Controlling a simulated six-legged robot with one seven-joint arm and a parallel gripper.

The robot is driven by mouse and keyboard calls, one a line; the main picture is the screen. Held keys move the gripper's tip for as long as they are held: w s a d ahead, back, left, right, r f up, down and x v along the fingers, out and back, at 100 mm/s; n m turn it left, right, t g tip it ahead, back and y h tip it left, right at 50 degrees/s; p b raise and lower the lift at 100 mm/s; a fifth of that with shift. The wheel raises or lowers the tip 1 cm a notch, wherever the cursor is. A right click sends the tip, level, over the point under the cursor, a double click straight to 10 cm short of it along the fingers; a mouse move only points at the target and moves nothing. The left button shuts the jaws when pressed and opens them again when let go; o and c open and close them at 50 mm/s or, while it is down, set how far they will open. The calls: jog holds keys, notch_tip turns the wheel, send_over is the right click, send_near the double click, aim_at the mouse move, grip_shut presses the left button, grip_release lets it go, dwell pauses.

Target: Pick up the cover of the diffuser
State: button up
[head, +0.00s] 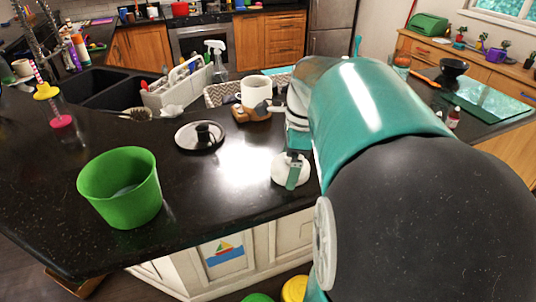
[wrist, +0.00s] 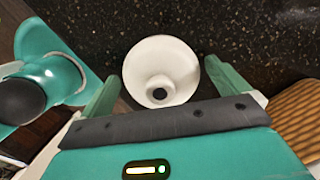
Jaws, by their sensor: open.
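The diffuser cover (wrist: 145,68) appears to be the white, rounded, funnel-like piece with a dark hole in its narrow top. In the wrist view it stands on the dark counter between the two green fingers of my gripper (wrist: 162,75). The fingers are open, one on each side, with a gap visible at the right; contact at the left is unclear. In the head view the white piece (head: 280,168) is near the counter's front edge, partly hidden behind a finger of my gripper (head: 292,172). Whether a diffuser base lies under it cannot be seen.
A green bucket (head: 120,195) stands at the front left. A white mug (head: 256,93), a wooden piece and a grey caddy (head: 178,95) stand behind. The counter between bucket and cover is clear.

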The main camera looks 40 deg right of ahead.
jog(key=shift+w+f, duration=0.1)
jog(key=shift+f, duration=0.25)
jog(key=c, duration=0.9)
jog(key=shift+o, duration=0.2)
jog(key=shift+r, duration=0.1)
